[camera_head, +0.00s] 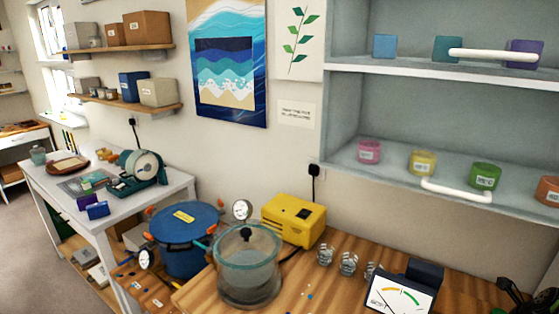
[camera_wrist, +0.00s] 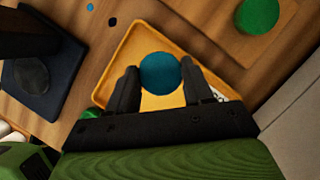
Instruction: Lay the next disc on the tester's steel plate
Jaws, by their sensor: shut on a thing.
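In the wrist view my gripper (camera_wrist: 160,76) is shut on a blue disc (camera_wrist: 160,71), with one dark finger on each side of it. The disc is over a yellow tray (camera_wrist: 134,43); the gap beneath it cannot be judged. The tester's dark base (camera_wrist: 62,82) is left of the tray, with a round grey steel plate (camera_wrist: 31,75) on it. No disc shows on the visible part of the plate. A dark part of the tester overhangs the plate's upper side. In the head view a dial display (camera_head: 401,297) stands at the bottom edge.
A green disc (camera_wrist: 257,14) lies on a wooden board (camera_wrist: 225,31) right of the tray. A green object (camera_wrist: 90,113) shows at the tray's lower left. Clear pot (camera_head: 247,265), blue pot (camera_head: 186,238) and yellow pump (camera_head: 294,220) stand on the bench. Shelves hang above.

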